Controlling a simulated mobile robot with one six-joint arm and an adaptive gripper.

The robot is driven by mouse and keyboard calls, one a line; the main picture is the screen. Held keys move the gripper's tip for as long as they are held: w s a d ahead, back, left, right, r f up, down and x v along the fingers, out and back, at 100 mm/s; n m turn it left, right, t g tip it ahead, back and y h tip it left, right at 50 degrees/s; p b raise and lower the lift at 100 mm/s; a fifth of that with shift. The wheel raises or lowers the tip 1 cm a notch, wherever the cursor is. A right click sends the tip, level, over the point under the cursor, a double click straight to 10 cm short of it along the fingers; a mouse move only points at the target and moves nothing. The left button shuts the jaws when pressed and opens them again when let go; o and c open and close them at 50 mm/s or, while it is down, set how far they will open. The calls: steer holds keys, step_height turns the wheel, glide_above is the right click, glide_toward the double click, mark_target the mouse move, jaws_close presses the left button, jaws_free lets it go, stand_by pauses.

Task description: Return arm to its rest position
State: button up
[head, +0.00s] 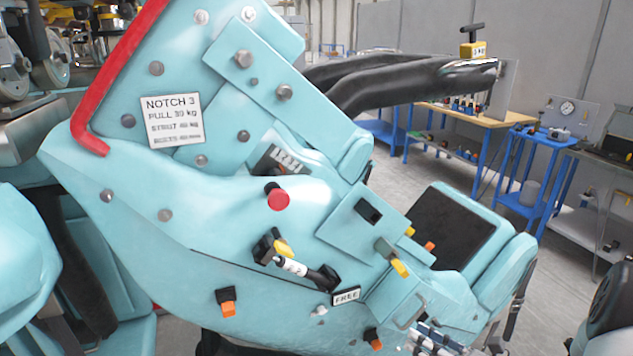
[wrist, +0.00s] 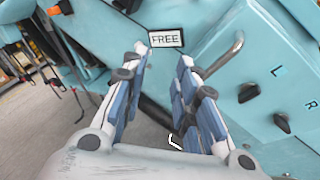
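My gripper (wrist: 163,56) shows in the wrist view with its two blue-padded fingers apart and nothing between them. The fingers point toward a pale teal coaster seat body (wrist: 215,52) with a FREE label (wrist: 165,38) just beyond the tips. I cannot tell how far the tips are from the panel. In the head view, blue and white finger parts of my gripper (head: 432,340) show at the bottom edge, in front of the seat's lower right part. The rest of my arm is out of view there.
The large teal seat (head: 180,235) fills the left and middle of the head view, with a red button (head: 278,198) and several levers. In the wrist view, a metal handle (wrist: 224,55) and black knobs (wrist: 249,92) sit close right of the fingers. Workbenches (head: 470,116) stand behind.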

steer(key=s+a+r+n+g+h, duration=0.1)
steer(key=s+a+r+n+g, duration=0.55)
steer(key=a+n, duration=0.2)
steer(key=s+a+r+n+g+h, duration=0.2)
steer(key=s+a+r+n+g, duration=0.35)
steer(key=s+a+n, duration=0.35)
steer(key=s+d+r+n+t+h, duration=0.4)
steer(key=s+d+n+h, duration=0.3)
steer(key=n, duration=0.7)
steer(key=shift+s+r+h, duration=0.5)
steer(key=shift+r+h, duration=0.1)
steer(key=shift+h, duration=0.4)
steer(key=shift+d, duration=0.1)
